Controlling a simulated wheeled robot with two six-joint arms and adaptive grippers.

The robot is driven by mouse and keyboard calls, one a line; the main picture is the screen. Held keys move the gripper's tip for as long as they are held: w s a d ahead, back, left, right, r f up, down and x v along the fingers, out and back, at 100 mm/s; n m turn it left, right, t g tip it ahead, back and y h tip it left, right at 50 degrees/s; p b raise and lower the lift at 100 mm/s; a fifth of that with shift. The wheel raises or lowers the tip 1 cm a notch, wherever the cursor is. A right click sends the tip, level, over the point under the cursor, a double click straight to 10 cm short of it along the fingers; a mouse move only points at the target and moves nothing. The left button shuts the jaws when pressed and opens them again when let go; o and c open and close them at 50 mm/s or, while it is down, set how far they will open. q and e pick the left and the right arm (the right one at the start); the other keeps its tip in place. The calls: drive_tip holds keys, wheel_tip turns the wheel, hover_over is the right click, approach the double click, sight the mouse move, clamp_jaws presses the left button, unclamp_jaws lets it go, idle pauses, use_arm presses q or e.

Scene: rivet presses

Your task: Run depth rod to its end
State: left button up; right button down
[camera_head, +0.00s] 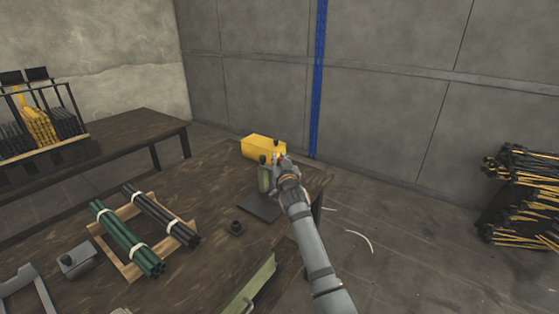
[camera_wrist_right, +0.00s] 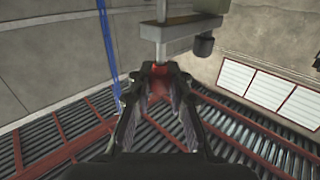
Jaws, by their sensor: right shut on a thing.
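An olive-green press (camera_head: 264,178) stands on a dark base plate (camera_head: 260,207) near the table's far right corner. My right gripper (camera_head: 281,160) is at the top of this press. In the right wrist view my right gripper (camera_wrist_right: 158,78) is shut on a red piece (camera_wrist_right: 158,88), seen between its fingertips. A silver upright rod (camera_wrist_right: 162,48) runs in line above the red piece, through a grey press arm (camera_wrist_right: 180,43). I take this rod to be the depth rod; how far it has run cannot be told. My left gripper is not in view.
A yellow box (camera_head: 262,148) stands just behind the press. A wooden rack (camera_head: 128,272) holds green and black rod bundles.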

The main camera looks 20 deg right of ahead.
drive_tip(key=c, duration=1.2)
unclamp_jaws()
drive_tip(key=shift+s+r, duration=0.15)
drive_tip(key=shift+r, duration=0.25)
drive_tip(key=shift+f, duration=0.15)
drive_tip(key=s, duration=0.4)
drive_tip(key=s+a, duration=0.1)
drive_tip(key=s, duration=0.6)
drive_tip(key=shift+s+a, duration=0.25)
drive_tip(key=shift+s, duration=0.15)
